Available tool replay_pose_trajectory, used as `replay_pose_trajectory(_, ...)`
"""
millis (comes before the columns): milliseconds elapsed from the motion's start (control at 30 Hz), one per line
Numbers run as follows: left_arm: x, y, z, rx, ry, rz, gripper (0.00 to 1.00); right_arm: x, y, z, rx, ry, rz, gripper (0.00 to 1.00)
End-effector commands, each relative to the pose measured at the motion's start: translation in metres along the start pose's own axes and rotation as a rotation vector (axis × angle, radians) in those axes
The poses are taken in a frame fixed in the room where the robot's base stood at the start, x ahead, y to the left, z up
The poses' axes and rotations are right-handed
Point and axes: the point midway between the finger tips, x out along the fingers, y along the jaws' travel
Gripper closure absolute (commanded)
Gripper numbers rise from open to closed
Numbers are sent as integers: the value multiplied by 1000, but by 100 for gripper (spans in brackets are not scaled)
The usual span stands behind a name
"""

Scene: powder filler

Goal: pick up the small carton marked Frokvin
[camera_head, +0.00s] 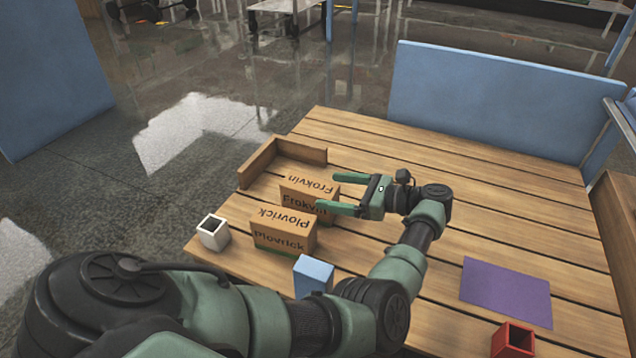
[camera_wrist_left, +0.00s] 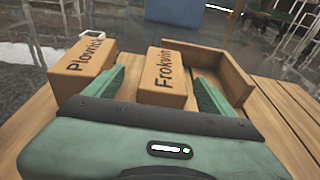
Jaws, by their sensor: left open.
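The small brown Frokvin carton (camera_head: 297,199) stands on the slatted table behind the Plovrick carton (camera_head: 283,234), its name on top and side. My left gripper (camera_head: 327,190) is open at its right, fingers pointing left toward it. The lower finger hides part of the carton. In the left wrist view the Frokvin carton (camera_wrist_left: 168,68) lies straight ahead, between the open fingers (camera_wrist_left: 158,76). Its near end shows between them; I cannot tell whether they touch it. The Plovrick carton (camera_wrist_left: 82,68) is just outside the left finger there. My right gripper is not in view.
A low wooden corner rail (camera_head: 262,165) stands behind the Frokvin carton. A white open box (camera_head: 214,236), a blue block (camera_head: 313,277), a purple mat (camera_head: 506,292) and a red open box (camera_head: 512,341) are nearer. The table's far right part is clear.

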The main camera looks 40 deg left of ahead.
Motion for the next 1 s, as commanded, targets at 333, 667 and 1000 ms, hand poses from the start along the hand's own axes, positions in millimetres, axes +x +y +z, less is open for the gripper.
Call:
replay_pose_trajectory(333, 45, -4, -6, -2, -3, 1, 15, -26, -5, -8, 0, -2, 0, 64)
replay_pose_trajectory(667, 74, -7, 0, 2, -3, -2, 15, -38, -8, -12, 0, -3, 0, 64)
replay_pose_trajectory(1000, 74, -7, 0, 2, -3, -2, 63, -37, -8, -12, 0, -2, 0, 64)
